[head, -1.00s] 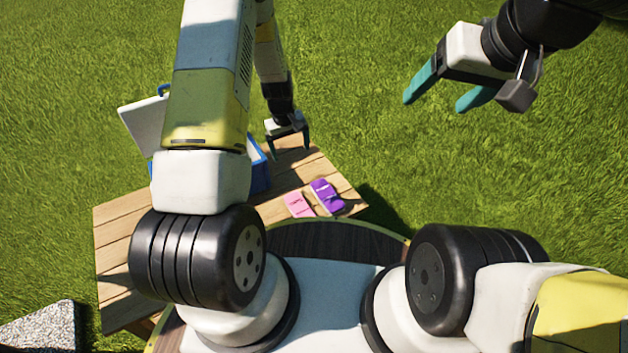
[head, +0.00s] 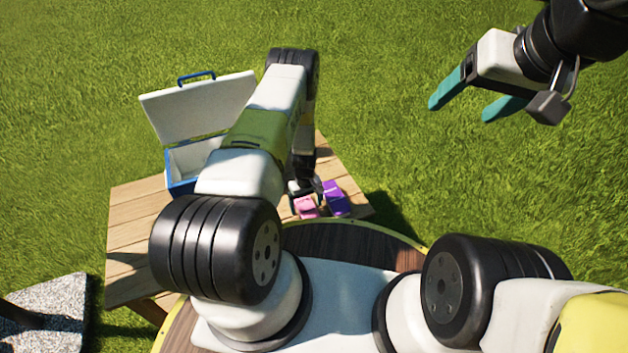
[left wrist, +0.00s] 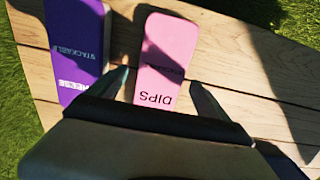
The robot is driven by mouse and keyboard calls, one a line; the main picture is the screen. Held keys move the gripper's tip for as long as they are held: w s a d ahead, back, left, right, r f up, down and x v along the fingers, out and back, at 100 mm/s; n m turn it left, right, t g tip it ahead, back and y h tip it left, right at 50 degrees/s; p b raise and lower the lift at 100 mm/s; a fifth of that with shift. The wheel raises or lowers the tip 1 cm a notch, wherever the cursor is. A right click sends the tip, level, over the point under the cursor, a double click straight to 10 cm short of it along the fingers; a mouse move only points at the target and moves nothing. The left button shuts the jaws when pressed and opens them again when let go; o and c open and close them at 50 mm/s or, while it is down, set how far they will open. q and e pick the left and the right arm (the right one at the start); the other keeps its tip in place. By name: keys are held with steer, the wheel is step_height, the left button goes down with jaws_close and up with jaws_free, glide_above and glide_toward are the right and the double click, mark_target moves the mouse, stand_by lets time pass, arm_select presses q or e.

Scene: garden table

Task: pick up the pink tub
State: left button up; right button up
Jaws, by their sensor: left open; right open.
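The pink tub (head: 306,207) lies on the wooden table near its right end, beside the purple tub (head: 336,198). My left gripper (head: 305,188) is at the pink tub, partly hidden by my arm. In the left wrist view its open fingers (left wrist: 158,90) show on either side of the pink tub's near end; I cannot tell whether they touch it. My right gripper (head: 466,100) is open and empty over the grass.
An open blue and white cooler (head: 182,186) stands on the wooden table (head: 130,215) to the left, its lid raised. A stone slab (head: 50,315) is at the lower left. Grass surrounds the table.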

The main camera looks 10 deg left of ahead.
arm_select(q)
steer(key=shift+f, duration=0.7)
steer(key=c, duration=1.7)
steer(key=shift+o, duration=0.2)
